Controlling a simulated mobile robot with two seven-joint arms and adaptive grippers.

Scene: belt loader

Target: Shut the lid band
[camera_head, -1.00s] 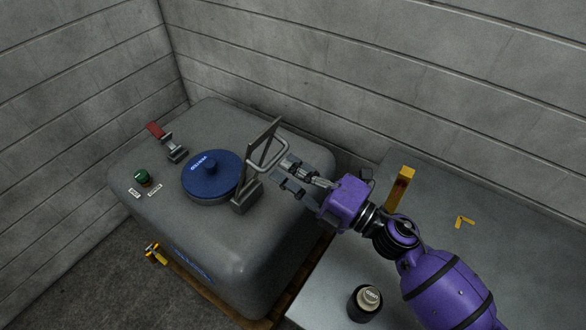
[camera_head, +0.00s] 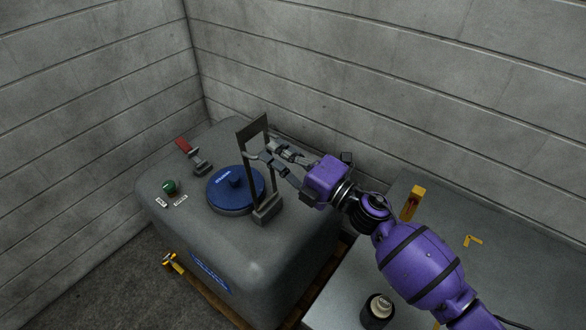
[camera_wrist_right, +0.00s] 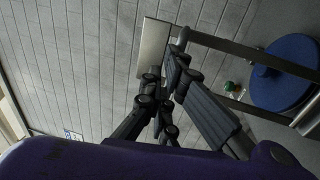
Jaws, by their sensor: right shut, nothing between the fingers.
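The lid band (camera_head: 252,128) is a dark metal frame with a plate across its top. It stands raised, nearly upright, from a grey bracket (camera_head: 267,207) at the right edge of the blue round lid (camera_head: 221,197). The lid lies on top of the grey tank. My right gripper (camera_head: 270,156) is shut and empty, on the right side of the band, at or against it near its upper half; exact contact is unclear. In the right wrist view, the gripper (camera_wrist_right: 180,76) is close to the band's light plate (camera_wrist_right: 154,46) and side bars. The left gripper is not in view.
A red-handled latch (camera_head: 190,152) stands left of the lid, and a green button (camera_head: 170,187) is on the tank (camera_head: 240,262). A grey table (camera_head: 345,280) holds a black cup (camera_head: 377,310) and a yellow block (camera_head: 413,203). Concrete walls close the back.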

